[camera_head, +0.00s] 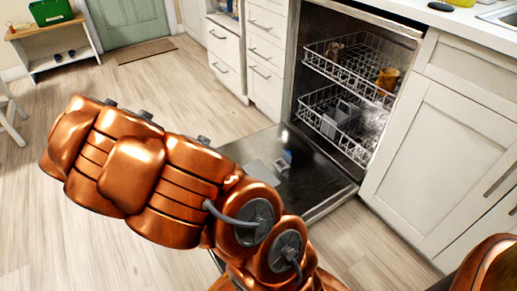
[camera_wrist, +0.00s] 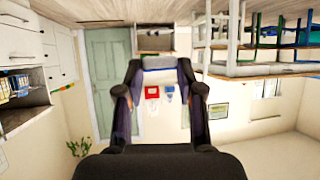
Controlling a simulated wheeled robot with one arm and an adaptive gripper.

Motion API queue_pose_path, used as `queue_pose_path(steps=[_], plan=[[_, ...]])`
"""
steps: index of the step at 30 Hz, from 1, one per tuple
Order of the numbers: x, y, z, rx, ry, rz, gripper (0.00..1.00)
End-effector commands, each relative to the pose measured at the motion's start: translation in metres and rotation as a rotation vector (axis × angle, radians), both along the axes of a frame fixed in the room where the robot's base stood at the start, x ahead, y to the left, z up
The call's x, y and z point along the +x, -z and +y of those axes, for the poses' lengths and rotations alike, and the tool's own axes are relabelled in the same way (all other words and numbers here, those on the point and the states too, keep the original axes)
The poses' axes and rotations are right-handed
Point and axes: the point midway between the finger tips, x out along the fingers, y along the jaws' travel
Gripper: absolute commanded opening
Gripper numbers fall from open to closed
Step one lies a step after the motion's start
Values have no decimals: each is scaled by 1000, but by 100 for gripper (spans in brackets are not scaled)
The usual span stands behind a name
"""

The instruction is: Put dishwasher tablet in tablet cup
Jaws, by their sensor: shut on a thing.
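My gripper (camera_wrist: 157,64) shows in the wrist view with its two dark fingers closed in on a small pale white-and-blue piece, the dishwasher tablet (camera_wrist: 158,62), held between the fingertips. In the head view my arm crosses the foreground, and the gripper and tablet cannot be made out. The dishwasher stands open at the right, its door (camera_head: 318,197) folded down flat. On the door's inner face is a grey dispenser panel (camera_head: 262,171), with a small blue-and-white spot beside it. I cannot clearly tell the tablet cup's opening.
Two wire racks, the upper (camera_head: 335,62) and the lower (camera_head: 365,150), hold a few dishes inside the dishwasher. White drawers (camera_head: 266,55) and a cabinet (camera_head: 430,150) flank it. Open wood floor lies left. The wrist view shows a door (camera_wrist: 108,75) and chairs, upside down.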

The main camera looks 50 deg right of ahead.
Motion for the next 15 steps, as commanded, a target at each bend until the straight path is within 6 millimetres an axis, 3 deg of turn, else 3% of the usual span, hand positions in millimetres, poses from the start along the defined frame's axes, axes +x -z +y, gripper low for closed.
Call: queue_pose_path(steps=[7,15], plan=[[37,20,-54,13,170,8,19],[49,43,-127,18,360,10,19]])
